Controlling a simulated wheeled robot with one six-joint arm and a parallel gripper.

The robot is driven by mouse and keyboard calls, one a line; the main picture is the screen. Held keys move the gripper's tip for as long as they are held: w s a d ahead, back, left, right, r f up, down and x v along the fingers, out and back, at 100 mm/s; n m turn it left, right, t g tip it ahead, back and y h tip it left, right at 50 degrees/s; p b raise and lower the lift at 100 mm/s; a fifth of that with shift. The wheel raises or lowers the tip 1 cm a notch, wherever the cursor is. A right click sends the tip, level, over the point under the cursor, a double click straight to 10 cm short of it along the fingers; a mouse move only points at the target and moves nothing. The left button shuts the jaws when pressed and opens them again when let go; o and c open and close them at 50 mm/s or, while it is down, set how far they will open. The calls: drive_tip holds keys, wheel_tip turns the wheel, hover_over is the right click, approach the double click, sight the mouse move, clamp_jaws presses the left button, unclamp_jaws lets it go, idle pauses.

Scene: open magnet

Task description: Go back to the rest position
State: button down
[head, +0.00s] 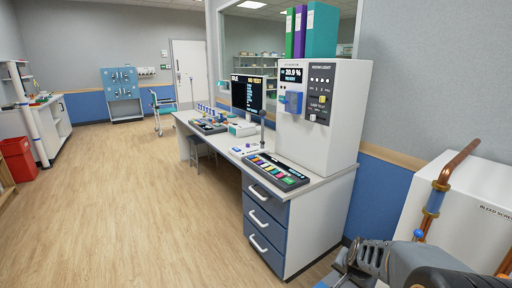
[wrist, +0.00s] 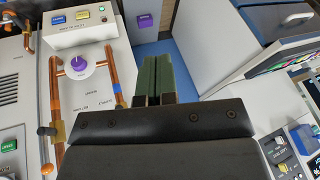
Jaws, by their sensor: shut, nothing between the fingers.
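My gripper (wrist: 153,78) shows in the wrist view with its two green fingers side by side and shut, with nothing between them. In the head view, part of my arm shows at the bottom right corner, and the fingertips cannot be made out there. In the wrist view, the fingers point toward a blue wall panel and lie between a white panel with copper pipes on the left and white cabinetry on the right.
The white panel (head: 445,205) with a copper pipe stands close at the right. A desk (head: 322,183) with blue drawers carries a white cabinet-like device (head: 338,130), a monitor (head: 249,95) and a keypad. Wooden floor (head: 130,200) is open on the left. A red bin (head: 18,160) stands far left.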

drive_tip(key=s+a+r+n+p, duration=0.3)
drive_tip(key=s+r, duration=0.1)
drive_tip(key=r, duration=0.2)
drive_tip(key=s+a+r+n+g+p, duration=0.1)
drive_tip(key=s+a+r+n+p, duration=0.2)
drive_tip(key=r, duration=0.4)
drive_tip(key=s+a+r+n+y+p, duration=0.1)
drive_tip(key=s+a+r+n+p, duration=0.1)
drive_tip(key=s+a+r, duration=0.3)
drive_tip(key=shift+s+r+n+g+p, duration=0.3)
drive_tip(key=shift+s+r+n+p, duration=0.1)
drive_tip(key=shift+r, duration=0.25)
